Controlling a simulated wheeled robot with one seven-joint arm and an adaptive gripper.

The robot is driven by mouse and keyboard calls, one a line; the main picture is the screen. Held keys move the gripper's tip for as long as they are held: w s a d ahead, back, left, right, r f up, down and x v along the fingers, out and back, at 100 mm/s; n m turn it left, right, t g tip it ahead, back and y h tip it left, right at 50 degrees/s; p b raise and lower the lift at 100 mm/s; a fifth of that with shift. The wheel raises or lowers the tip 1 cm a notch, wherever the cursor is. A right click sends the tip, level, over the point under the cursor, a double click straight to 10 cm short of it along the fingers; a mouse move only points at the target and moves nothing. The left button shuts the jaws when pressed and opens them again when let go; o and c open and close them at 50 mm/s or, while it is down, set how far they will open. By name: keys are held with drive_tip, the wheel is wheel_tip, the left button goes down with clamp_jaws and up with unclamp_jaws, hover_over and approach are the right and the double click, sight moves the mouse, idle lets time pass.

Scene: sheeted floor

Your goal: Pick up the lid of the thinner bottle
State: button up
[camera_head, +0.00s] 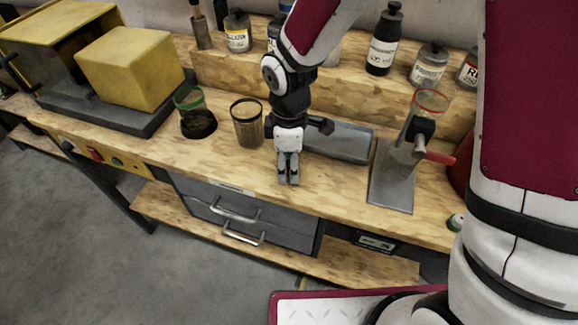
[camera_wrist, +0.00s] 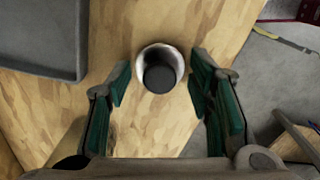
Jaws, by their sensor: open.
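My gripper (camera_head: 288,180) points down over the front of the wooden bench in the head view. In the wrist view my gripper (camera_wrist: 158,90) is open, with one green-padded finger on each side of a round white thing with a dark grey top, which looks like a bottle and its lid (camera_wrist: 160,77). The fingers are apart from it. In the head view my gripper hides this thing. Its label is not visible, so I cannot confirm it is the thinner bottle.
Several labelled bottles, one tall with a black cap (camera_head: 383,45), stand on the raised shelf behind. A grey tray (camera_head: 340,141) lies behind my gripper. A metal stand (camera_head: 392,185) is to the right, and a brown cup (camera_head: 247,125) to the left. The bench's front edge is close.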

drive_tip(key=c, duration=0.9)
drive_tip(key=shift+c, duration=0.2)
